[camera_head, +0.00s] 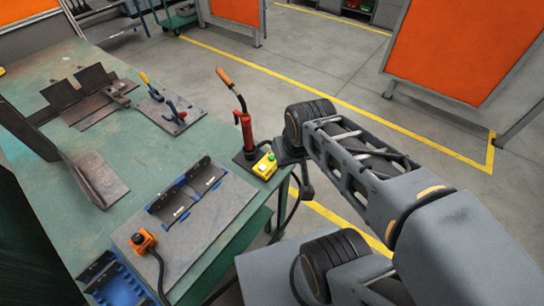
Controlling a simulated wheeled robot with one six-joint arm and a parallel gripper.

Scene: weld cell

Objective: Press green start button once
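A small yellow button box (264,167) sits at the right edge of the green workbench, beside the red clamp. A small greenish spot (271,157) shows on its top, too small to make out clearly. My arm reaches in from the lower right, and its far end hangs just right of the yellow box. My gripper (306,190) seems to be the dark part pointing down there, past the bench edge and apart from the box. Its fingers are too small and dark to tell whether they are open or shut.
The green workbench (215,140) holds a red clamp (245,128) with an upright orange-handled lever behind the box. Orange screens (463,45) stand behind.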

